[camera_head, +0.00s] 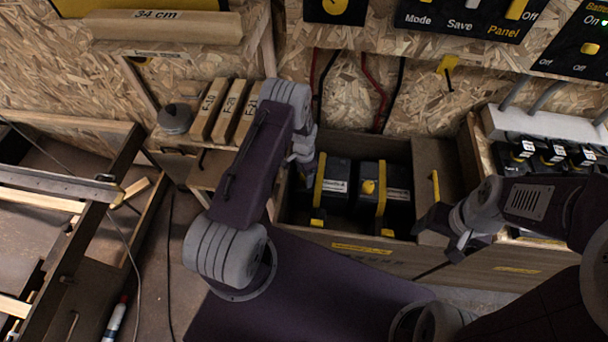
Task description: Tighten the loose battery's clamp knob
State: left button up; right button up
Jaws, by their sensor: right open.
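Two black batteries stand side by side in an open wooden box (360,250): the left battery (337,187) and the right battery (398,195). Each has a yellow clamp strap across it. A round yellow knob (368,187) shows on the right battery's clamp. The left battery's knob is not clearly seen; my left arm covers that side. My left gripper (303,168) points down at the left battery's left edge, and its fingers are mostly hidden. My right gripper (447,240) is open and empty at the box's front right, apart from both batteries. Which battery is loose I cannot tell.
A yellow handle (435,188) stands on the box's right part. Wooden blocks (225,112) and a grey round object (175,118) sit on a shelf at left. A switch panel (470,18) hangs above. Black devices (553,152) line the right shelf.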

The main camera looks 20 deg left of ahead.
pick_arm(q)
notch_tip(320, 180, up, 9)
jog(key=shift+r+p, duration=0.1)
jog(key=shift+p, duration=0.95)
